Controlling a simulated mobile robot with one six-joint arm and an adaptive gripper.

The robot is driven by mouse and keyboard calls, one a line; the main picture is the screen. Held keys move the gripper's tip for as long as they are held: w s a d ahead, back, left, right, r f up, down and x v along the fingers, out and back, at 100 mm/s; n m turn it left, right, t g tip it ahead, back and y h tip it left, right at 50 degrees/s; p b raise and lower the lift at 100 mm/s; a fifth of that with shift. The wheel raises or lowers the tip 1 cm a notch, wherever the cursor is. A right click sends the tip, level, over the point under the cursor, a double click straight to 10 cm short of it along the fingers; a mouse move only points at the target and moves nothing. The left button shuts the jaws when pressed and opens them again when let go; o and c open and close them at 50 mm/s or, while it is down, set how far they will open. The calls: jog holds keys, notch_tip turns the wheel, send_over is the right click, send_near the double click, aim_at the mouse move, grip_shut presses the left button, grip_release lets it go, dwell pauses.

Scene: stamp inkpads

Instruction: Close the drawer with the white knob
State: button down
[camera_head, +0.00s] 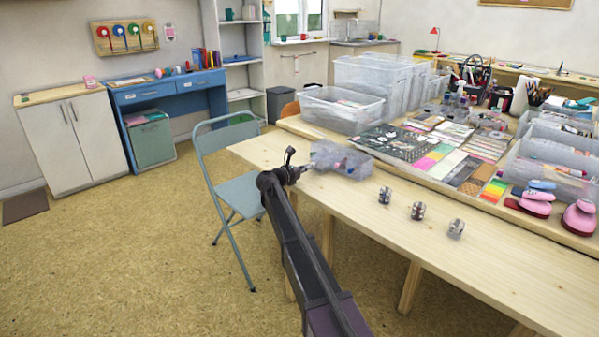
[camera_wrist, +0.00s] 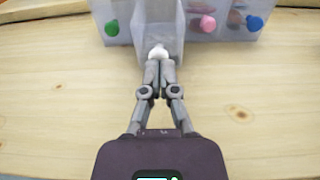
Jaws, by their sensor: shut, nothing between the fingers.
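A small clear plastic drawer unit (camera_head: 342,160) stands near the left end of the wooden table. In the wrist view, the drawer with the white knob (camera_wrist: 158,26) sticks out towards me, further than its neighbours. Its white knob (camera_wrist: 158,50) is right at my fingertips. My gripper (camera_wrist: 160,64) is shut with nothing between its fingers and points at the knob; I cannot tell whether it touches it. In the head view my gripper (camera_head: 307,168) is at the left side of the unit, and the knob is too small to make out.
Drawers with a green knob (camera_wrist: 112,28), a pink knob (camera_wrist: 208,24) and a blue knob (camera_wrist: 255,23) flank it. Three small metallic objects stand on the table right of the unit, including one nearby (camera_head: 385,195). A folding chair (camera_head: 238,185) is left of the table.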

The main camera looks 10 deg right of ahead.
aim_at(313, 163)
jog(key=shift+w+d, duration=0.2)
jog(key=shift+d, duration=0.05)
jog(key=x, duration=0.7)
jog(key=shift+d+r, duration=0.1)
jog(key=shift+r, duration=0.2)
jog(key=shift+s, duration=0.1)
jog(key=shift+s+a+r, duration=0.1)
jog(key=shift+s+a, duration=0.3)
jog(key=shift+a, duration=0.2)
jog(key=p+v, duration=0.1)
jog(key=v, duration=1.1)
jog(key=shift+s+a, duration=0.1)
jog(key=shift+a, duration=0.15)
